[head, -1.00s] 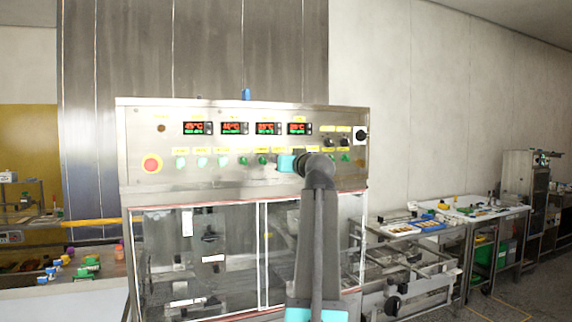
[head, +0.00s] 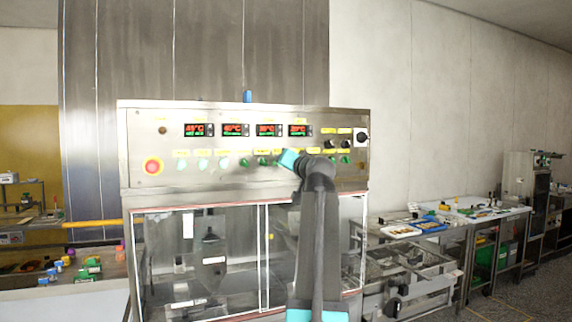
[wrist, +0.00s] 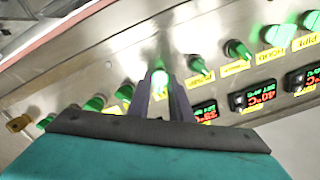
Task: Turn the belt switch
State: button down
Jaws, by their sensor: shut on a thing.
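The steel control panel (head: 222,112) carries a row of green switches under several red and green temperature displays. In the wrist view my gripper (wrist: 160,92) is shut on one lit green switch (wrist: 160,77), with a dark finger on either side of it. The switch's label is hidden, so I cannot read whether it says belt.
Other green switches (wrist: 237,49) sit close on both sides of the held one. A red stop button (head: 152,167) is at the panel's left and a black rotary knob (head: 362,137) at its right. Glass doors (head: 200,255) are below. A worktable (head: 455,213) stands right.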

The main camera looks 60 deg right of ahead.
jog(key=shift+s, duration=0.15)
jog(key=c, duration=1.8)
grip_release()
jog(key=shift+s+r, duration=0.1)
jog(key=shift+c, duration=0.2)
jog(key=b+v, duration=0.3)
jog(key=v, duration=1.1)
